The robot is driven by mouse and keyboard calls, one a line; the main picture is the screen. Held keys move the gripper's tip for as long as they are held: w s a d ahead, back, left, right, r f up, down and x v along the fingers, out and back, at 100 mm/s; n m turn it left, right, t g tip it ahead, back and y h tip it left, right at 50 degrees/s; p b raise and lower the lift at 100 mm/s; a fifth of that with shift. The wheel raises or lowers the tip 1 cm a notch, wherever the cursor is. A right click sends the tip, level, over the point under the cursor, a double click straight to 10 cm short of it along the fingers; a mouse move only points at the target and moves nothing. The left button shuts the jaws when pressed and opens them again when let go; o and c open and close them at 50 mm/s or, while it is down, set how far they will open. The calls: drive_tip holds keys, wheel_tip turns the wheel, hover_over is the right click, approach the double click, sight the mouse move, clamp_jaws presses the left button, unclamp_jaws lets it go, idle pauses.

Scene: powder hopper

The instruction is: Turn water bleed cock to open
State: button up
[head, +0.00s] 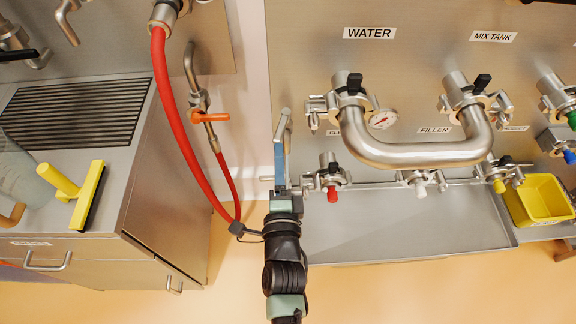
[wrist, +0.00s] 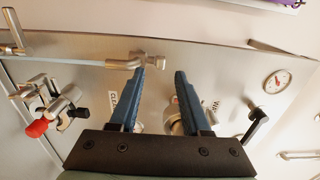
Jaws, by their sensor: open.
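The WATER port (head: 345,104) on the panel carries a short black handle (head: 354,83) on top, beside a round gauge (head: 383,118). No bleed cock label is readable, so I cannot tell surely that this handle is the cock. In the wrist view a black lever (wrist: 257,124) stands right of my fingers, apart from them, below the gauge (wrist: 277,81). My gripper (wrist: 163,75) is open and empty, with two blue fingers facing the panel. In the head view it is left of and below the WATER port. A metal fitting shows by its left fingertip.
A bent pipe (head: 425,153) links the WATER and MIX TANK ports. A red-capped outlet (head: 332,194) is right of my gripper. A steel tray (head: 400,232) with a yellow bin (head: 540,202) lies below. A red hose (head: 175,100) hangs left, beside a steel cabinet (head: 150,215).

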sight(279, 132)
drive_tip(key=shift+w+b, duration=1.25)
drive_tip(key=shift+w, duration=2.35)
clamp_jaws()
